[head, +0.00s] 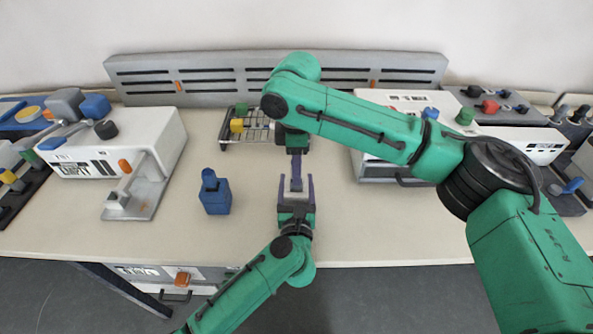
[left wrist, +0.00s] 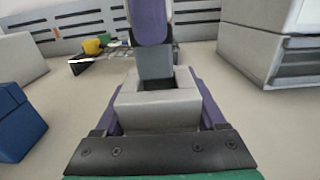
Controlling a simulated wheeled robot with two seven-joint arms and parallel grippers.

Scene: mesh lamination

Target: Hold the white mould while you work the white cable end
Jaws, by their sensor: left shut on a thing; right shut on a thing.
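The white mould (left wrist: 158,117) is a pale block with a rectangular hollow in its top. It also shows small in the head view (head: 296,186). My left gripper (head: 296,193) is shut on it, a purple finger on each side, above the table. My right gripper (head: 297,150) points down from above, shut on a pale grey piece (left wrist: 155,62), which appears to be the white cable end. The piece hangs upright at the hollow's far side. I cannot tell whether its lower end is inside the hollow or behind it.
A blue block (head: 216,196) stands left of my left gripper. A wire rack with a yellow piece (head: 237,125) lies behind. White machines stand left (head: 120,150) and right (head: 385,165). The table (head: 390,225) is clear at the front right.

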